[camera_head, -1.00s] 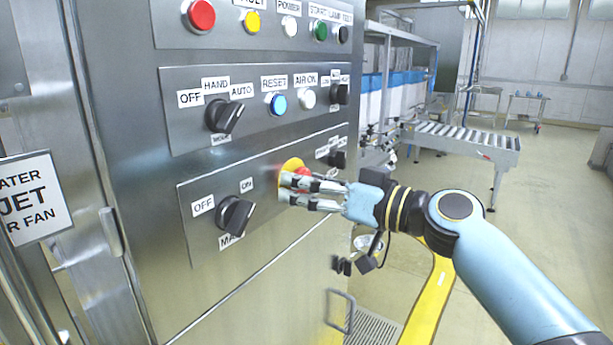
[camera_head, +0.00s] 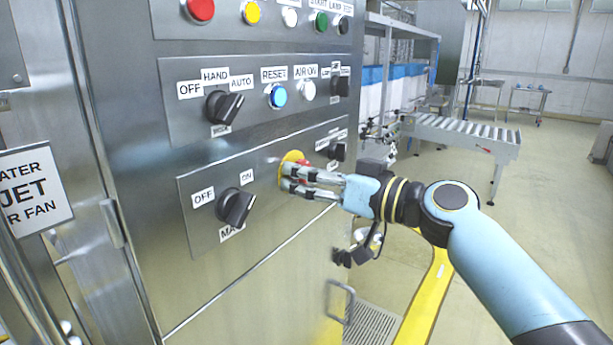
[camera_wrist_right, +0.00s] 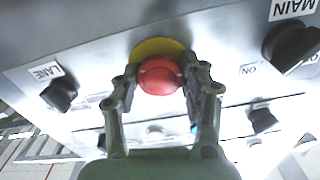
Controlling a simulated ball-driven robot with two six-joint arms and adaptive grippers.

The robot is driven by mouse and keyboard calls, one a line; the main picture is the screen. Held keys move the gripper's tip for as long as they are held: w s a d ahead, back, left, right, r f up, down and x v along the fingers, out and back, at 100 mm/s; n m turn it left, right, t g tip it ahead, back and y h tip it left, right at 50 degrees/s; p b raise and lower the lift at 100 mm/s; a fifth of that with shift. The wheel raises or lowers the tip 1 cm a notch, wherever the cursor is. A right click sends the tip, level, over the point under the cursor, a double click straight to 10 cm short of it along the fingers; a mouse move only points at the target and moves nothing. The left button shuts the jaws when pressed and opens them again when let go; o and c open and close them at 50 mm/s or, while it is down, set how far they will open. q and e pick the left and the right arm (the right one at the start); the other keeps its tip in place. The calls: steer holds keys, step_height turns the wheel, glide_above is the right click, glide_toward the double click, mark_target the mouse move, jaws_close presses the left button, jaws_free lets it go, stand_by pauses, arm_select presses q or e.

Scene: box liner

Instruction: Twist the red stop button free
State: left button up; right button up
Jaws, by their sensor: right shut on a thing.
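The red stop button (camera_wrist_right: 159,78) sits on a round yellow backing (camera_head: 291,158) on the lower panel of the steel cabinet. In the head view my fingers cover most of the button, and only a bit of red (camera_head: 304,163) shows. My right gripper (camera_head: 288,178) reaches it from the right. In the right wrist view my right gripper (camera_wrist_right: 160,84) has one finger on each side of the button, shut on it. My left gripper is not in view.
A black OFF/ON knob (camera_head: 236,207) is left of the button on the same panel, and a small black knob (camera_head: 337,150) is to its right. Above are the OFF/HAND/AUTO knob (camera_head: 223,107) and a blue reset button (camera_head: 277,96). A roller conveyor (camera_head: 460,132) stands behind at right.

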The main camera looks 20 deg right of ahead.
steer(key=m, duration=0.3)
steer(key=shift+m, duration=2.1)
steer(key=o, duration=1.2)
steer(key=shift+s, duration=0.1)
